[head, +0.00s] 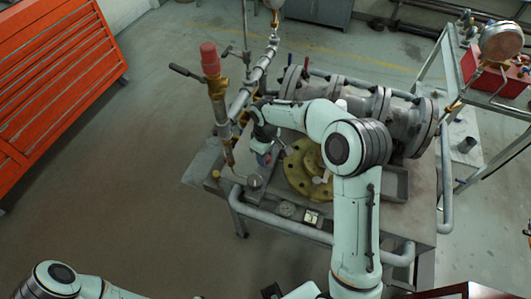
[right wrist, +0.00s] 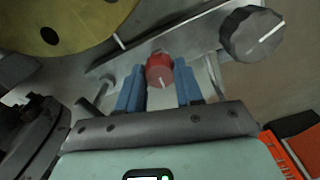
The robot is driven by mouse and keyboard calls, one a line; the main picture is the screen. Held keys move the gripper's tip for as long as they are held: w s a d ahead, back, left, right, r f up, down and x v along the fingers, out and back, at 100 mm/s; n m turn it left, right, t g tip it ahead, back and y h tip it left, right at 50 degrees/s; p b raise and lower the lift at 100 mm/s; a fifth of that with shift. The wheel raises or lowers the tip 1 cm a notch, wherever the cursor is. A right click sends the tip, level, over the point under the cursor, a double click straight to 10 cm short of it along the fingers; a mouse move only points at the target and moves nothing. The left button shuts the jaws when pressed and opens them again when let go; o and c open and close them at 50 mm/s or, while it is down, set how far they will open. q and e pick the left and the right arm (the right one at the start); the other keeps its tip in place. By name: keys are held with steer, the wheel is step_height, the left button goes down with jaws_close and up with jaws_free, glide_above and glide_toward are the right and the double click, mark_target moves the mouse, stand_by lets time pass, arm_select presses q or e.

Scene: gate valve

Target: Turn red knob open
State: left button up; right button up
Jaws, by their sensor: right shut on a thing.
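In the head view my right gripper (head: 265,158) is low at the table's left part, beside the yellow flange (head: 298,172). The red knob is hidden or too small to tell there. My left arm enters at the lower left of the head view; its gripper is out of view.
A dark grey knob (right wrist: 252,33) with a white line is on the same panel. A standing pipe with a red cap (head: 209,57) rises left of my right gripper. Large grey flanged pipes (head: 375,105) lie behind. The orange cabinet (head: 50,75) is far left; open floor lies between.

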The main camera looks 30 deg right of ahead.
arm_select(q)
steer(key=shift+w+r, duration=0.15)
steer(key=shift+r, duration=0.05)
arm_select(e)
steer(key=shift+n, duration=0.6)
steer(key=o, duration=1)
steer(key=shift+o, duration=0.2)
steer(key=shift+r, duration=0.1)
arm_select(q)
steer(key=shift+w+r+p, duration=0.6)
steer(key=shift+r+p, duration=0.15)
steer(key=shift+r, duration=0.1)
arm_select(e)
step_height(320, 180, up, 13)
steer(key=shift+r, duration=0.15)
arm_select(q)
steer(key=shift+s, duration=0.1)
